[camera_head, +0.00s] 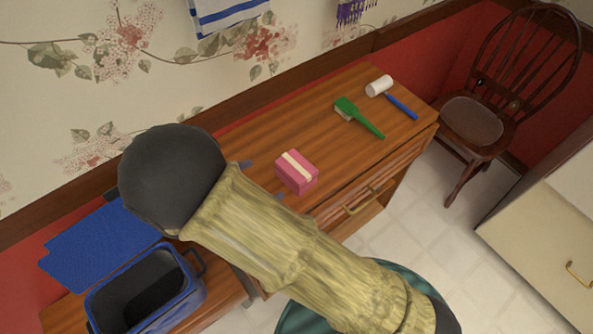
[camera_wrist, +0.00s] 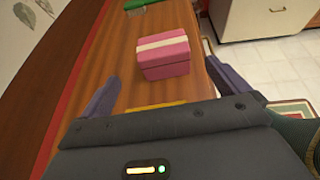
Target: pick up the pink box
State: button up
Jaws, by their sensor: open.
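The pink box (camera_head: 296,173) has a cream band across its lid and sits on the wooden dresser top (camera_head: 300,125), near its front edge. In the wrist view the pink box (camera_wrist: 163,52) lies ahead of my gripper, between the lines of the two fingers and nearer the right one. My gripper (camera_wrist: 160,88) is open and empty, with its purple-grey fingers spread. In the head view my gripper (camera_head: 262,180) is mostly hidden behind my arm, with only the fingertips showing just left of the box.
A green brush (camera_head: 358,117), a white roll (camera_head: 379,86) and a blue-handled tool (camera_head: 401,106) lie farther right on the dresser. A blue bin (camera_head: 150,290) and blue mat (camera_head: 98,246) are at lower left. A wooden chair (camera_head: 480,115) stands at right.

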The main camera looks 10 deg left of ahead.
send_near(301, 164)
jog(key=x, duration=0.3)
jog(key=p+x, duration=0.1)
jog(key=x, duration=0.1)
jog(key=shift+w+a+f, duration=0.15)
jog(key=shift+a+f, duration=0.15)
jog(key=shift+a, duration=0.05)
jog(key=shift+w+d+f, duration=0.2)
jog(key=shift+w, duration=0.15)
jog(key=shift+f+p+x, duration=0.2)
jog(key=shift+p+x, duration=0.3)
jog(key=shift+x, duration=2.2)
jog(key=shift+s, duration=0.2)
jog(key=shift+s+a, duration=0.1)
jog(key=shift+s, duration=0.05)
jog(key=c, duration=0.9)
jog(key=shift+o, duration=0.2)
